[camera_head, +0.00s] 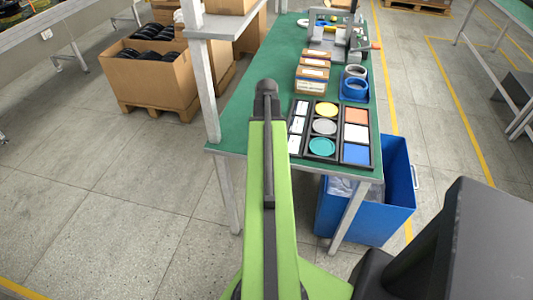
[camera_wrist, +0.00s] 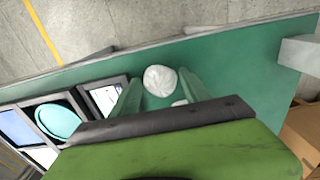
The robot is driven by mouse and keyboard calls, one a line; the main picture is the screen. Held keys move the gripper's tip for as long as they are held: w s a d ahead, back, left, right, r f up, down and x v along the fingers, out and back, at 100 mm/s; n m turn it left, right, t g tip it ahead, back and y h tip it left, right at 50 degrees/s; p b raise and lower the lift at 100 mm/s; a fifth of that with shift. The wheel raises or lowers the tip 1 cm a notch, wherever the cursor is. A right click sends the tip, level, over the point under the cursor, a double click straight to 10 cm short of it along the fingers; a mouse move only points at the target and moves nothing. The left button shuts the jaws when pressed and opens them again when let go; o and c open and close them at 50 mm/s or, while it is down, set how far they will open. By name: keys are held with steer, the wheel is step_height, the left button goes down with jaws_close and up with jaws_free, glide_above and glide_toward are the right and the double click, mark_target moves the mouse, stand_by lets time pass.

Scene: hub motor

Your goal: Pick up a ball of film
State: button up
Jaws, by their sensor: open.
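A crumpled white ball of film (camera_wrist: 160,80) lies on the green tabletop (camera_wrist: 232,70) near its edge in the wrist view. I cannot tell how far above the table the fingertips are. A second small white piece (camera_wrist: 180,103) shows behind the ball, partly hidden by my gripper. In the head view my green arm reaches over the near end of the table (camera_head: 226,139), and the ball is hidden there.
Right of my arm, a black tray (camera_head: 323,158) holds colored discs and cards. A blue bin (camera_head: 390,190) with clear film inside stands below the right side. A shelf post (camera_head: 200,75) rises at left.

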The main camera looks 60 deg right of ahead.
steer(key=shift+f, duration=0.1)
steer(key=c, duration=1)
steer(key=shift+c, duration=0.2)
steer(key=shift+r+p, duration=0.5)
steer(key=shift+p, duration=0.15)
step_height(320, 180, up, 4)
steer(key=p, duration=0.4)
steer(key=w+d+r+p, duration=0.1)
steer(key=d+r+p, duration=0.1)
steer(key=d, duration=0.1)
steer(key=w+d+r+p, duration=0.1)
steer(key=d, duration=0.2)
steer(key=w+d+r+p, duration=0.1)
steer(key=d+r+p, duration=0.1)
steer(key=d, duration=0.2)
steer(key=shift+w+r+p, duration=0.3)
steer(key=shift+r+p, duration=0.05)
steer(key=shift+w+d+r, duration=0.15)
steer(key=shift+d+r, duration=0.05)
steer(key=shift+d, duration=0.35)
